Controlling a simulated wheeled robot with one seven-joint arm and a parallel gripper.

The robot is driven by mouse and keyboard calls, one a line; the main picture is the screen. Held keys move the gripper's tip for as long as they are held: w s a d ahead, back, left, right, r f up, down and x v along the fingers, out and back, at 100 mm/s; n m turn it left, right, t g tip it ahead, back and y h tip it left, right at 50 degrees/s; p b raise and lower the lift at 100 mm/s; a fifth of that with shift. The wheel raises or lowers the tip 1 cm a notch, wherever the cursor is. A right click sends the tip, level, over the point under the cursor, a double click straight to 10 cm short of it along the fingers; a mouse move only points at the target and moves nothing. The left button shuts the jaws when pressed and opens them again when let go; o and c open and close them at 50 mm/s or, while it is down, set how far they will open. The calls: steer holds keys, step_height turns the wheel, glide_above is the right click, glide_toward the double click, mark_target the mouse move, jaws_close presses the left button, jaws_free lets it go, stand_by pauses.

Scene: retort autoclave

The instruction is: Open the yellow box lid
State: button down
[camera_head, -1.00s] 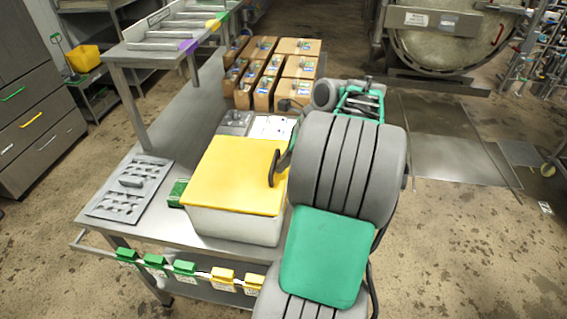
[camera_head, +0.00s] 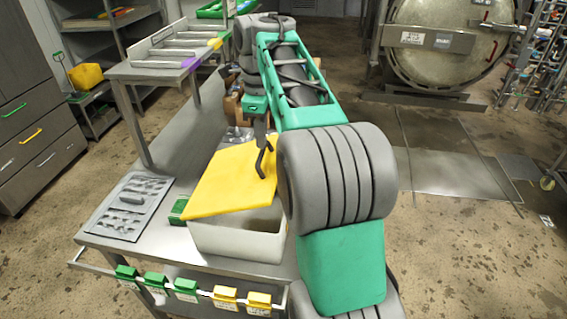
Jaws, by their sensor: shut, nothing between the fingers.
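The yellow lid (camera_head: 225,182) sits askew on the pale box (camera_head: 235,240). It is turned and looks tilted, and part of the box's opening shows along the front and right. The gripper is shut with nothing held. My arm hides the lid's far right side.
The box stands on a steel table (camera_head: 150,225). A grey tray (camera_head: 130,205) lies at left and a small green box (camera_head: 178,211) beside the box. A raised shelf (camera_head: 165,65) stands behind. Green and yellow tags (camera_head: 185,290) hang on the front rail.

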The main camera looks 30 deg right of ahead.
steer(key=shift+w+a+r, duration=0.2)
steer(key=shift+w+a, duration=0.05)
steer(key=shift+a, duration=0.25)
steer(key=shift+w+a+r, duration=0.15)
steer(key=shift+w+a, duration=0.05)
steer(key=shift+a, duration=0.25)
stand_by(0.5)
